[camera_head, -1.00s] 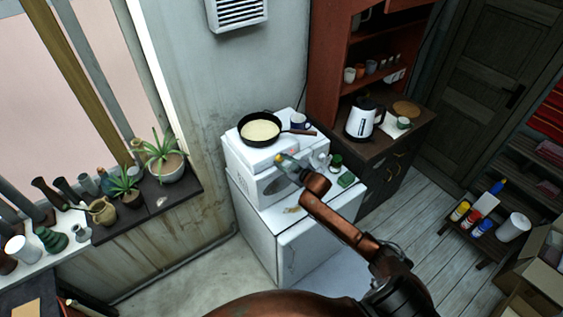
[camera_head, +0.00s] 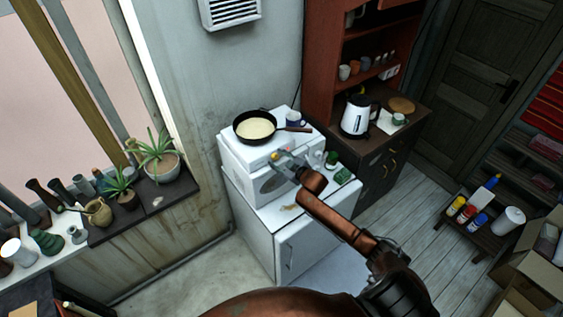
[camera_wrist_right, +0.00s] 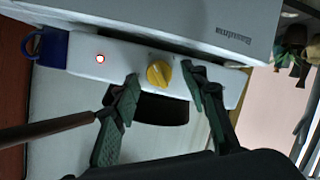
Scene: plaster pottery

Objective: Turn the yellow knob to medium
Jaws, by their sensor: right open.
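The yellow knob (camera_wrist_right: 159,73) sits on the front panel of the white hot plate (camera_wrist_right: 108,68); it also shows small in the head view (camera_head: 275,156). A red light glows on the panel beside it. My right gripper (camera_wrist_right: 163,82) is open, with its two green-grey fingers apart on either side of the knob. The fingertips look close to the knob, with gaps on both sides; I see no contact. The knob's markings are too small to read. In the head view the right gripper (camera_head: 285,159) is at the hot plate's front. My left gripper is not in view.
A frying pan (camera_head: 256,127) with pale contents sits on the hot plate, its brown handle pointing right. A blue mug (camera_head: 294,119) stands behind the handle. The white microwave (camera_head: 246,171) is below. A white kettle (camera_head: 356,117) stands on the dark cabinet to the right.

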